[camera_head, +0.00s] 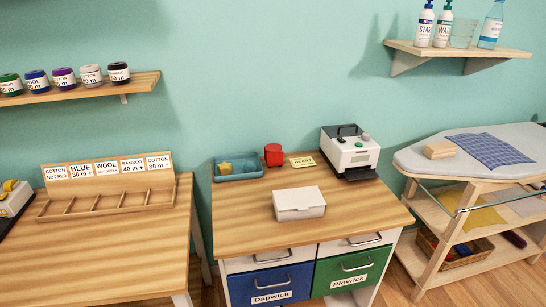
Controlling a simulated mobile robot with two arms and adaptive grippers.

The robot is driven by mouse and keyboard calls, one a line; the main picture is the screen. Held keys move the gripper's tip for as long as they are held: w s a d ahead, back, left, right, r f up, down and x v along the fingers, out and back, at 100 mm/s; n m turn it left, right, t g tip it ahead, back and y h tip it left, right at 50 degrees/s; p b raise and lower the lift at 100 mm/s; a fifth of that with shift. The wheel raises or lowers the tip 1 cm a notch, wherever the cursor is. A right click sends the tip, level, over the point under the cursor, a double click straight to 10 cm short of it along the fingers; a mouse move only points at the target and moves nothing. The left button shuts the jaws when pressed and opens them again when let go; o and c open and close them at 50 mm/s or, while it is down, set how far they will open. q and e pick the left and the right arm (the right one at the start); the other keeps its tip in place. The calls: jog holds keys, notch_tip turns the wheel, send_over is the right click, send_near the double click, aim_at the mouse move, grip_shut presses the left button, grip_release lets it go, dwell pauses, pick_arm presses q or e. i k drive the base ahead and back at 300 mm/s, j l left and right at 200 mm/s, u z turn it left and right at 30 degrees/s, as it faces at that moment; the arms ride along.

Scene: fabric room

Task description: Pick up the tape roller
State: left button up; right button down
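A small red object (273,154), possibly the tape roller, stands upright near the back edge of the middle table (240,222). It is too small to identify for certain. It sits just right of a blue tray (252,174) that holds a small yellow item (225,168). A small yellow sign (303,161) lies to its right. Neither of my grippers is in view.
A wooden sorting rack (110,200) stands on the left table. An ironing board (420,158) is at right.

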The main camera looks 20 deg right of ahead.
aim_at(274, 156)
jog(key=i+l, duration=0.2)
jog(key=i, duration=0.2)
jog(key=i+l+z, duration=0.1)
jog(key=i, duration=0.3)
jog(key=l, duration=0.1)
